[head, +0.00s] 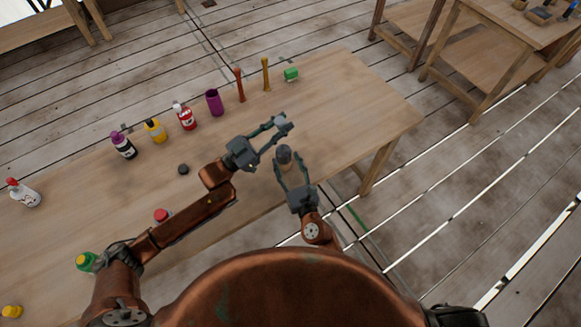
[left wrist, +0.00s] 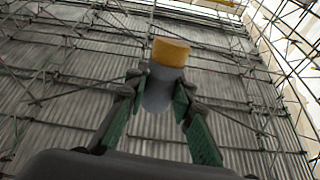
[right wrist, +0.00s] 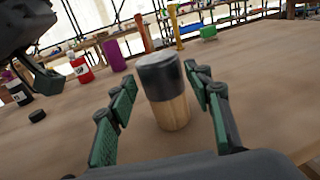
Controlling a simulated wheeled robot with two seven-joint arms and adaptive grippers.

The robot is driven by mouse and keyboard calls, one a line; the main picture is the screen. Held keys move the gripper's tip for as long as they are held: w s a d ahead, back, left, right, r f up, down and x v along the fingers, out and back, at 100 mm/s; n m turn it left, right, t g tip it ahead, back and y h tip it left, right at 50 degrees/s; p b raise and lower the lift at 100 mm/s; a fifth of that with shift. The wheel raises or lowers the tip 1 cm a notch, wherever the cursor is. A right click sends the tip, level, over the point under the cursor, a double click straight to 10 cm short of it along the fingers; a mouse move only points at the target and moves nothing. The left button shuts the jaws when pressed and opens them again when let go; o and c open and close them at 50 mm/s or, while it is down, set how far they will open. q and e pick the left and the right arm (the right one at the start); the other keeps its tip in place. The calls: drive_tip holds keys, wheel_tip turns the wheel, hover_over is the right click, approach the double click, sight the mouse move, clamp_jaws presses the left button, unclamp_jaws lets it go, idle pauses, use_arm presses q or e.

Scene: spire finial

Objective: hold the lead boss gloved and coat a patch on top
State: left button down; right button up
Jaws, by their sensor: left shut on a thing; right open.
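A short cylinder (right wrist: 163,92) with a dark grey, lead-like top and a pale wooden lower part is in the right wrist view. It also shows in the head view (head: 284,154). My right gripper (head: 291,167) is open, with a finger on each side of this cylinder and gaps visible between. My left gripper (head: 283,124) is shut on a grey cylindrical piece with an ochre end (left wrist: 165,80), held at its fingertips. In the head view it is just above and beyond the right gripper. No glove can be made out.
Along the table (head: 345,100) stand a black bottle (head: 123,146), a yellow bottle (head: 155,131), a red bottle (head: 184,116), a purple cup (head: 214,102), two upright sticks and a green block (head: 291,74). A dark puck (head: 183,169) lies nearer. The table's right end is clear.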

sight(283, 151)
drive_tip(key=x, duration=0.9)
drive_tip(key=shift+w, duration=0.35)
drive_tip(key=shift+c, duration=0.2)
clamp_jaws()
idle(0.8)
use_arm(q)
drive_tip(key=shift+d+f+y, duration=0.2)
drive_tip(key=shift+f+y, duration=0.1)
drive_tip(key=shift+f, duration=0.05)
wheel_tip(283, 151, down, 4)
drive_tip(key=g+y, duration=0.1)
drive_tip(key=n+y, duration=0.1)
drive_tip(key=shift+r+g+y, duration=0.25)
drive_tip(key=shift+g+y, duration=0.15)
drive_tip(key=shift+f, duration=1.95)
